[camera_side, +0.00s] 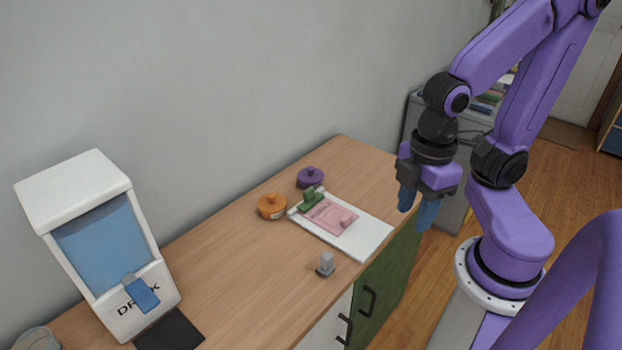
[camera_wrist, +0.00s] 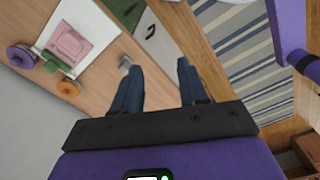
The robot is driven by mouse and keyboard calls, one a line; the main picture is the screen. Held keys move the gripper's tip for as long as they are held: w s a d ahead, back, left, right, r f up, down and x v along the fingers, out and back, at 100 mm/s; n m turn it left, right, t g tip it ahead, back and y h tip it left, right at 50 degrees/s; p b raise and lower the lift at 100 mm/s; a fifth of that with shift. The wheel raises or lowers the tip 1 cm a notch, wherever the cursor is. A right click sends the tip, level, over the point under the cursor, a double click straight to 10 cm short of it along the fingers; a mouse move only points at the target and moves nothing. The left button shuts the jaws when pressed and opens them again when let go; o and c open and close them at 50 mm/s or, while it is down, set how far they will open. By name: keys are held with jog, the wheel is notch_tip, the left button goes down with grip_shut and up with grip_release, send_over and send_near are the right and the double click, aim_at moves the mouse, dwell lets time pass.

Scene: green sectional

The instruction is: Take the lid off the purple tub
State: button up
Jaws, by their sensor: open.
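The purple tub (camera_side: 310,177) stands upright near the back of the wooden counter with its knobbed purple lid on. It also shows at the left edge of the wrist view (camera_wrist: 20,56). My gripper (camera_side: 419,212) is open and empty, with its blue fingers pointing down beyond the counter's right front edge. It is well to the right of the tub and touches nothing.
An orange tub (camera_side: 271,207) stands left of the purple one. A white clipboard (camera_side: 367,241) with a green clip and pink paper lies in front. A small grey object (camera_side: 325,265) stands near the front edge. A drink dispenser (camera_side: 108,250) is at the left. The counter's middle is clear.

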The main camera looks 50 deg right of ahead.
jog(key=shift+o, duration=0.3)
jog(key=o, duration=1)
jog(key=shift+w, duration=0.1)
jog(key=w+a+r+m, duration=0.1)
jog(key=w+a+m, duration=0.2)
jog(key=w+m, duration=0.8)
jog(key=m, duration=2)
send_over(311, 168)
notch_tip(311, 168, down, 6)
notch_tip(311, 168, down, 16)
jog(key=shift+w+f, duration=0.1)
